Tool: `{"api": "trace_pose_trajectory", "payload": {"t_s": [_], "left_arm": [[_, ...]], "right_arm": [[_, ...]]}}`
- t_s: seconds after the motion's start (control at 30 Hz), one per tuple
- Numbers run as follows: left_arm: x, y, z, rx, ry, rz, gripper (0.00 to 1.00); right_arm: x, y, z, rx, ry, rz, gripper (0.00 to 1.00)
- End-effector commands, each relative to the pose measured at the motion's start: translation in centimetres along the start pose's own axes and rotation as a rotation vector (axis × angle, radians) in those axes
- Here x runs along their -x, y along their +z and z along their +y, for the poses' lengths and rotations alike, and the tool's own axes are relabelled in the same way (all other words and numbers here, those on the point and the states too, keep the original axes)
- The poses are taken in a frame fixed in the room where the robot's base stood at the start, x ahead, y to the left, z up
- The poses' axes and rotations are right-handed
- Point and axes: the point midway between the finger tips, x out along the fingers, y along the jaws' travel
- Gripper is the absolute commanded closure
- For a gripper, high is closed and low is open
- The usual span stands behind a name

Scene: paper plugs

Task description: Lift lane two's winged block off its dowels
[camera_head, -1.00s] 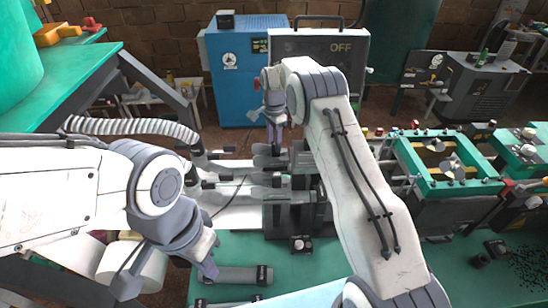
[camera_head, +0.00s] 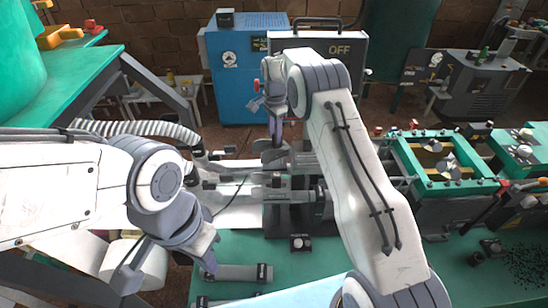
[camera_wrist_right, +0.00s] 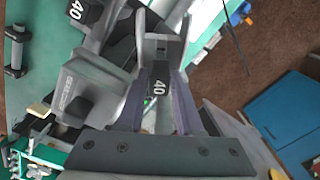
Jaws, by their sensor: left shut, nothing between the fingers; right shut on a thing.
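My right gripper (camera_head: 276,128) points down over the grey fixtures on the bench in the head view. In the right wrist view its two purple-grey fingers (camera_wrist_right: 161,80) are shut on a grey winged block (camera_wrist_right: 160,45) with a dark "40" label. The block is partly hidden behind the fingers. In the head view, dark grey block parts (camera_head: 268,150) show below the right gripper. I cannot tell whether the block is clear of its dowels. My left gripper (camera_head: 170,272) hangs empty at the lower left, above the bench edge; I take it as shut.
Another grey block (camera_wrist_right: 85,95) sits close to the right gripper. A second "40" label (camera_wrist_right: 75,12) shows nearby. A green frame fixture (camera_head: 445,165) stands at right. A grey bar (camera_head: 235,272) lies on the green bench. A blue cabinet (camera_head: 240,75) stands behind.

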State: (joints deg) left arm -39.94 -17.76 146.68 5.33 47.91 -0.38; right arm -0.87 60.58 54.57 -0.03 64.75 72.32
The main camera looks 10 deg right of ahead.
Motion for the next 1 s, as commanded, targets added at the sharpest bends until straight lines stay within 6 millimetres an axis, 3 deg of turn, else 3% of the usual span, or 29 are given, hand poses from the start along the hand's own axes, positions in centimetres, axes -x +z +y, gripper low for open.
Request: {"api": "trace_pose_trajectory", "payload": {"t_s": [0.37, 0.8, 1.0], "left_arm": [[0.2, 0.0, 0.0, 0.000, 0.000, 0.000, 1.00], [2.3, -0.1, 0.2, 0.000, 0.000, 0.000, 1.00], [2.5, -0.1, 0.2, 0.000, 0.000, 0.000, 1.00]], "right_arm": [[0.2, 0.0, 0.0, 0.000, 0.000, 0.000, 1.00], [2.8, 0.0, 0.0, 0.000, 0.000, 0.000, 1.00], [3.1, 0.0, 0.0, 0.000, 0.000, 0.000, 1.00]]}}
